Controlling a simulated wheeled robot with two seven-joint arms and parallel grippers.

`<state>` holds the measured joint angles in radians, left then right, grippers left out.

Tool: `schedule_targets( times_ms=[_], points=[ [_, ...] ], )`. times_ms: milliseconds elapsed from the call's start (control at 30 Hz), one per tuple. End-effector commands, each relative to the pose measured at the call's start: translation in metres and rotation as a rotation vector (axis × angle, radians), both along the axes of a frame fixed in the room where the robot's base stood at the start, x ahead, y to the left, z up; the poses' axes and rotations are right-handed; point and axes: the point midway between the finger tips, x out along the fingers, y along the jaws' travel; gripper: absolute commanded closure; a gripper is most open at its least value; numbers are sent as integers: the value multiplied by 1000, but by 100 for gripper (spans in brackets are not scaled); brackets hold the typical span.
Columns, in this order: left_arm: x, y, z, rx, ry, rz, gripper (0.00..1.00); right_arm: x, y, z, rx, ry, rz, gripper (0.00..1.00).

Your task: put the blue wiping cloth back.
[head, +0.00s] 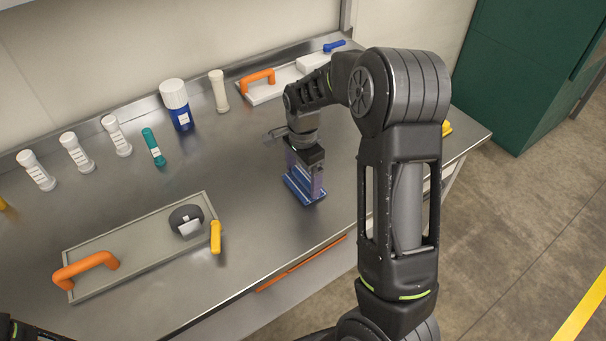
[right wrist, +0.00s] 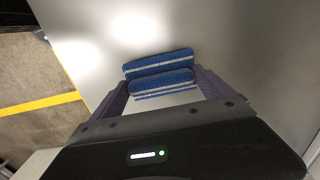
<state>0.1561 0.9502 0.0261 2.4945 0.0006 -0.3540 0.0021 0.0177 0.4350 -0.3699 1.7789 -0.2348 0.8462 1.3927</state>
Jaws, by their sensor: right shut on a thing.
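The blue wiping cloth (head: 299,191) is folded, with pale stripes, over the bare middle-right of the steel table. My right gripper (head: 304,178) points down and is shut on it. In the right wrist view the cloth (right wrist: 160,66) shows as two blue folds between the fingers (right wrist: 163,92). Its lower edge is at or very near the table top; I cannot tell whether it touches. Of my left arm only a dark piece shows at the bottom left corner of the head view, and its jaws cannot be made out.
A grey tray (head: 128,252) with an orange handle (head: 86,268) holds a dark roll; a yellow-orange item (head: 215,237) is at its right edge. A white tray (head: 262,94) lies at the back. Steel around the cloth is clear.

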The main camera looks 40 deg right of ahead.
Motion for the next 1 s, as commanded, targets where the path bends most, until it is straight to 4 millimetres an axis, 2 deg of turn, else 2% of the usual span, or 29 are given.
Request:
schedule_targets(
  times_ms=[33,67,167,567,767,1000],
  points=[
    [0,0,-2,0,0,0,40,0,0,-3,0,0,0,48],
    [0,0,-1,-1,0,0,40,0,0,-2,0,0,0,8],
    [0,0,-1,-1,0,0,40,0,0,-2,0,0,0,0],
    [0,0,0,0,0,0,40,0,0,6,0,-1,0,0],
    [0,0,-4,-1,-1,-1,40,2,0,35,-1,-5,2,0],
    [1,0,-9,-2,-4,-1,40,1,0,86,-1,-5,1,0]
  ],
)
